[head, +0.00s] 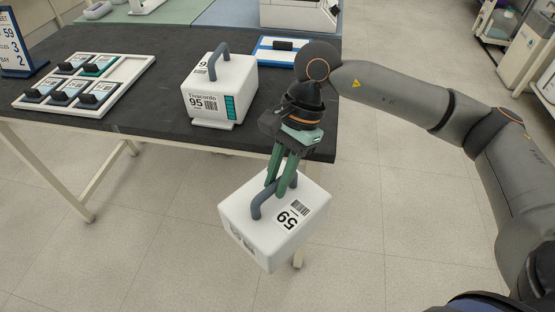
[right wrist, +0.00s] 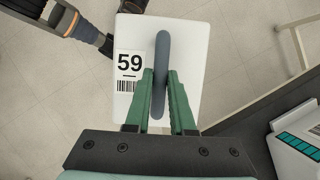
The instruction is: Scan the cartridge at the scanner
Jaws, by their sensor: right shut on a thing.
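The white cartridge (head: 272,228) carries a 59 label and a barcode on its top and has a dark grey handle. It hangs tilted in front of the table, clear of the floor. My right gripper (head: 276,188) is shut on the handle with green fingers. In the right wrist view the cartridge (right wrist: 190,60) shows its 59 label to the left of the handle, and the gripper (right wrist: 160,85) has a finger on each side of the handle. No scanner can be told for sure. My left gripper is not in view.
Another white cartridge (head: 217,95), labelled 95, stands on the dark table (head: 165,75). A white tray (head: 130,82) with several small labelled blocks lies left. A blue-edged tray (head: 264,58) lies behind. A white machine (head: 300,12) stands at the back. Floor around the held cartridge is clear.

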